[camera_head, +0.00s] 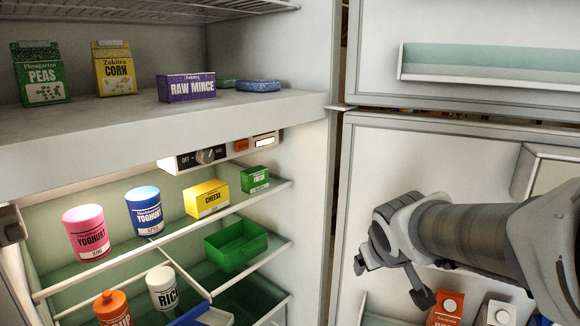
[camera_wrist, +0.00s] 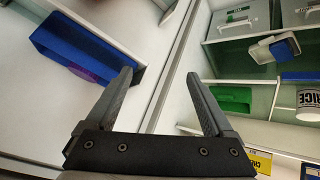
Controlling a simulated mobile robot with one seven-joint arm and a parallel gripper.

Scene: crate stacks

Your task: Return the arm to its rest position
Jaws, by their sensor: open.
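My gripper (camera_head: 390,280) is at the right in the head view, in front of the open lower fridge door (camera_head: 385,150). In the wrist view its two dark fingers (camera_wrist: 160,76) are spread apart with nothing between them. My arm comes in from the right edge of the head view. The gripper is apart from the shelves at the left.
The freezer shelf holds peas (camera_head: 40,72), corn (camera_head: 114,70) and raw mince (camera_head: 187,87). Below are yoghurt tubs (camera_head: 86,232), cheese (camera_head: 206,199) and a green tray (camera_head: 236,245). Cartons (camera_head: 446,306) stand on the door below my gripper. A blue bin (camera_wrist: 75,45) shows in the wrist view.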

